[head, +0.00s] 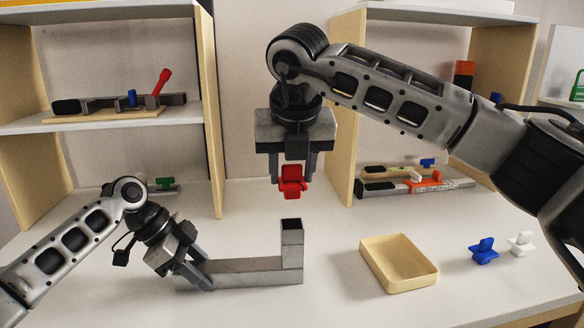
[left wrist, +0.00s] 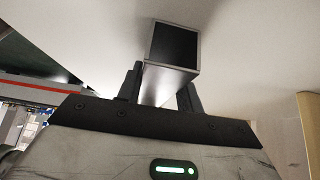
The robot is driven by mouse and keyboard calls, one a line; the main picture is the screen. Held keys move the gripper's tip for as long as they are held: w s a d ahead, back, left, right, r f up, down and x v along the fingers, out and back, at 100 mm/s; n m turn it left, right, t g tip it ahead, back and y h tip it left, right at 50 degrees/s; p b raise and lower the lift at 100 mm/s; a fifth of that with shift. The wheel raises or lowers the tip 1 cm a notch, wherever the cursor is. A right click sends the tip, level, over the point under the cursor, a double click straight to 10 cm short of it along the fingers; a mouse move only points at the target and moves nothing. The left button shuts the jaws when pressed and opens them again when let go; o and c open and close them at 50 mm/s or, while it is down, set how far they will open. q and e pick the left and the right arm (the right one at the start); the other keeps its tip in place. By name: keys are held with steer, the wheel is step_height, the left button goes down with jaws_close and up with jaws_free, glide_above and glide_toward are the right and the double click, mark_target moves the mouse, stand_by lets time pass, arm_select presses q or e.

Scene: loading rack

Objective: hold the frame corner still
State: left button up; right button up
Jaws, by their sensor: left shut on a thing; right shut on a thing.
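The grey metal frame corner (head: 255,271) lies on the white table, with a long horizontal bar and a short upright post at its right end. The post's square top looks open and dark. My left gripper (head: 199,280) is shut on the left end of the bar; in the left wrist view the frame corner's dark square end (left wrist: 174,45) sits between the fingers. My right gripper (head: 293,178) is shut on a red plug-like piece (head: 292,182), held in the air above the post and apart from it.
A shallow cream tray (head: 432,270) stands right of the frame corner. A blue piece (head: 484,251) and a white piece (head: 521,243) lie further right. Shelf units with bars and tools stand at the back left and right. The table in front is clear.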

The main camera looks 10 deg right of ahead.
arm_select(q)
steer(key=o, duration=1.3)
